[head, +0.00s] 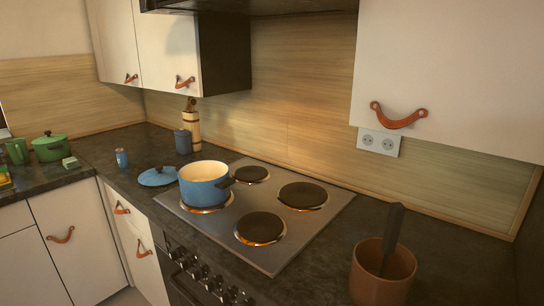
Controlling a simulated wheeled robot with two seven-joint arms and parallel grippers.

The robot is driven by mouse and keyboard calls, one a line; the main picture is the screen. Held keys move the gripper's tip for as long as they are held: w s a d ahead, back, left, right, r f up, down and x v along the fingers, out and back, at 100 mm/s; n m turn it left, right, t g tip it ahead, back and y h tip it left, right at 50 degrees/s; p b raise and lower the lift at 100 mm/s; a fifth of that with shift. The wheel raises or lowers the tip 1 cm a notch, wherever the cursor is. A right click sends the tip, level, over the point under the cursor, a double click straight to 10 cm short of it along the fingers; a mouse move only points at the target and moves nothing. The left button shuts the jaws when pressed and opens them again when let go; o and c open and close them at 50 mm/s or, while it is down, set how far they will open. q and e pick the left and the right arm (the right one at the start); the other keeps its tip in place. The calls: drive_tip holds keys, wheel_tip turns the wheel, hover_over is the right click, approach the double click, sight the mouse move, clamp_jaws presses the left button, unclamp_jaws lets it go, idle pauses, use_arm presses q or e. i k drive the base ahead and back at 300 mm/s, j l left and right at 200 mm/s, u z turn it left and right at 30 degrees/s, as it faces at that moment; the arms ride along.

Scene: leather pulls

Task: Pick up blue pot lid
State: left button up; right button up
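The blue pot lid (158,176) lies on the dark countertop, just left of the stove, with its knob on top. A small gap or near contact between lid and pot cannot be told clearly. Neither of my grippers shows in the head view.
The stove (270,208) has several round burners. A brown pot with a dark utensil (383,272) stands at front right. A blue canister (183,141), a small blue shaker (122,157) and a wooden utensil holder (192,128) stand behind the lid. A green pot (49,147) is far left.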

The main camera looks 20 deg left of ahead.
sight(160, 176)
drive_tip(key=u, duration=1.4)
drive_tip(key=i+j+z, duration=0.2)
drive_tip(key=z, duration=0.55)
drive_tip(key=i+j+z, duration=0.15)
drive_tip(key=j, duration=0.2)
drive_tip(key=i+j+z, duration=0.1)
drive_tip(key=j, duration=0.25)
drive_tip(key=i+j+z, duration=0.15)
drive_tip(key=j, duration=0.25)
drive_tip(key=i+j+z, duration=0.15)
drive_tip(key=j, duration=0.2)
drive_tip(key=j+z, duration=0.1)
drive_tip(key=j, duration=0.3)
drive_tip(key=i, duration=0.05)
